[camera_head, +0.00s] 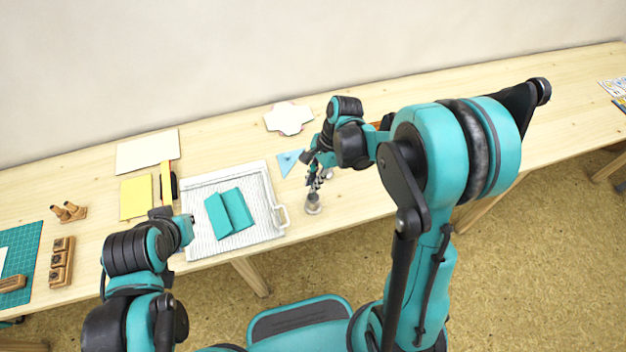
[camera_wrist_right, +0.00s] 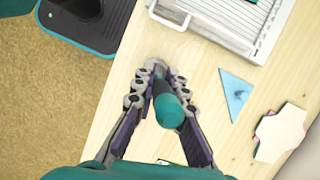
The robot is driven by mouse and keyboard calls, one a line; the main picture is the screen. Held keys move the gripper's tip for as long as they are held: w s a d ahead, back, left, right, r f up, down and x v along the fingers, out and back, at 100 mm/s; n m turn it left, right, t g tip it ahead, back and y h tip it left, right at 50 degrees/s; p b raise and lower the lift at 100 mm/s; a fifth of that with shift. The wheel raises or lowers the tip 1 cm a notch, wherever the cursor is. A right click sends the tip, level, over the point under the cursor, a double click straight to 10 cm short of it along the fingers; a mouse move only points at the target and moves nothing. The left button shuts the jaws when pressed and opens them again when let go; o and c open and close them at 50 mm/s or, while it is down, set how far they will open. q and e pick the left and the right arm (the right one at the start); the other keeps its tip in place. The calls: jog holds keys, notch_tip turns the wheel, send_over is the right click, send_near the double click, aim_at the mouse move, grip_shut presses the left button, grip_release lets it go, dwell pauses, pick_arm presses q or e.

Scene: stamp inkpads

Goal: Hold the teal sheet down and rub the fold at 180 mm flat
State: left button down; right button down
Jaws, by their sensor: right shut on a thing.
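The teal sheet (camera_head: 230,212) lies on the white ridged board (camera_head: 262,192), with a fold line running across it and one panel looking slightly raised. My right gripper (camera_head: 318,180) is right of the board, over the table. In the right wrist view my right gripper (camera_wrist_right: 157,88) is shut on a dark tool with a rounded teal end (camera_wrist_right: 169,112). My left gripper (camera_head: 183,228) is at the board's left edge, left of the sheet. Its fingertips are hard to make out.
A blue triangle (camera_head: 288,161) and a white cross-shaped card (camera_head: 289,118) lie behind my right gripper. Yellow sheets (camera_head: 136,197), wooden stamps (camera_head: 62,262) and a green mat (camera_head: 22,245) are at left.

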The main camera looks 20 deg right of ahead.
jog(key=shift+f+b, duration=2.35)
jog(key=shift+f, duration=0.75)
jog(key=c, duration=1.5)
grip_release()
jog(key=shift+o, duration=0.2)
jog(key=s+v, duration=0.1)
jog(key=v, duration=1.1)
jog(key=shift+w, duration=0.45)
